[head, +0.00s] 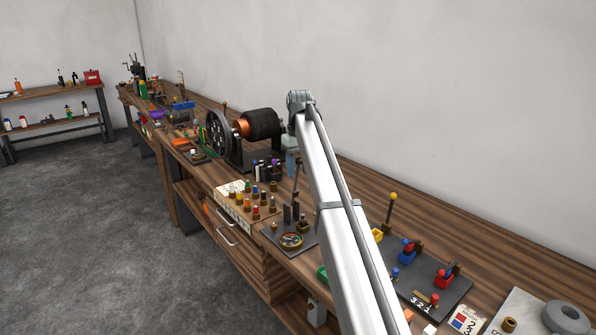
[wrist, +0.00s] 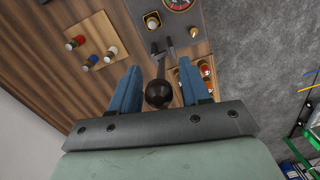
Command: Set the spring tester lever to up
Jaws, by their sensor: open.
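The spring tester (head: 281,231) is a dark base plate with a round dial and black posts, on the bench below my gripper. Its base and dial also show at the top of the wrist view (wrist: 183,32). The lever (wrist: 160,68) is a thin rod with a dark round knob (wrist: 159,94). My gripper (head: 291,172), with blue fingers, points down above the tester. In the wrist view my gripper (wrist: 160,66) is open, with the knob between its fingers and a gap on both sides. The lever's exact tilt is hard to tell.
A pale block with several coloured pegs (head: 234,206) stands left of the tester. A dynamo with a wheel (head: 219,134) and dark drum (head: 262,124) stands behind. A plate with red and blue switches (head: 427,285) lies to the right. Bare bench (head: 480,255) runs along the wall.

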